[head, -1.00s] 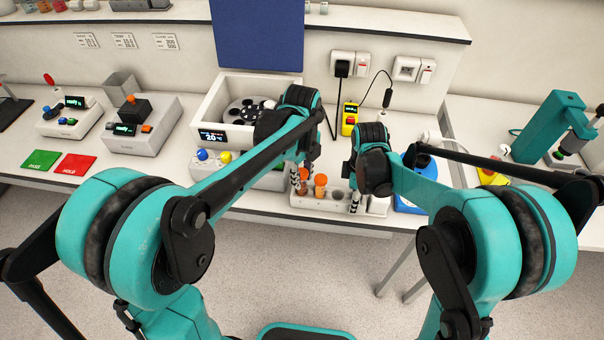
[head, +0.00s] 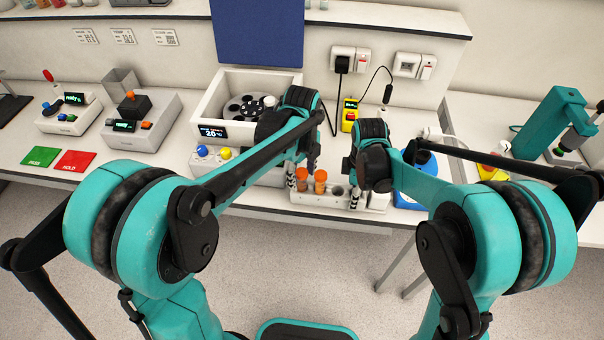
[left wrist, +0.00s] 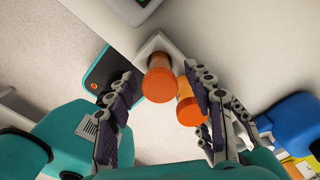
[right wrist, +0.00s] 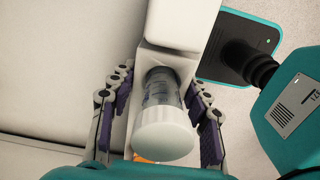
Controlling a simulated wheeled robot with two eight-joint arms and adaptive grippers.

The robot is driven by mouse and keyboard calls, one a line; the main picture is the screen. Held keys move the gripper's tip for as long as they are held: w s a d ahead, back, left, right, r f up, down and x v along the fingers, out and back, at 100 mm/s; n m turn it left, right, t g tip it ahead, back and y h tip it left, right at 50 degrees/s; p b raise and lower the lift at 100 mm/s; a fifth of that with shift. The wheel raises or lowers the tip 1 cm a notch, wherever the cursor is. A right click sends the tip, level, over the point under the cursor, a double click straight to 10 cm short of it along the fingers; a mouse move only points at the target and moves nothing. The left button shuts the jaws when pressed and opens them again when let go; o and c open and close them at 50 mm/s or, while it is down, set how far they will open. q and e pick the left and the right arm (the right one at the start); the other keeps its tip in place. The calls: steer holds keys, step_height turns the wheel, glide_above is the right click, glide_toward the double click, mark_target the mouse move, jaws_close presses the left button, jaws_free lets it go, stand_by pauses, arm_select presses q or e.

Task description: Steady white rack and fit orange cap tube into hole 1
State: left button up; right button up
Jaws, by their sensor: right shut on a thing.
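The white rack (head: 312,199) stands at the bench's front edge. Two orange cap tubes stand upright in its left part: one (head: 301,181) in the leftmost place and one (head: 320,183) beside it. They also show in the left wrist view, the larger cap (left wrist: 160,86) and the second cap (left wrist: 192,110). My left gripper (left wrist: 165,108) is open, its fingers on either side of the tubes. My right gripper (right wrist: 158,118) is shut on the rack's right part, around a white-capped tube (right wrist: 165,125). Tube bottoms are hidden in the rack.
A white box with a rotor (head: 245,105) and a grey button unit (head: 240,172) stand left of and behind the rack. A blue container (head: 415,185) is close on the right. Green (head: 42,157) and red (head: 76,161) mats lie far left.

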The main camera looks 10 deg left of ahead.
arm_select(q)
steer(key=shift+r, duration=0.15)
step_height(320, 180, up, 12)
stand_by(0.4)
stand_by(0.4)
arm_select(e)
steer(key=o, duration=1.5)
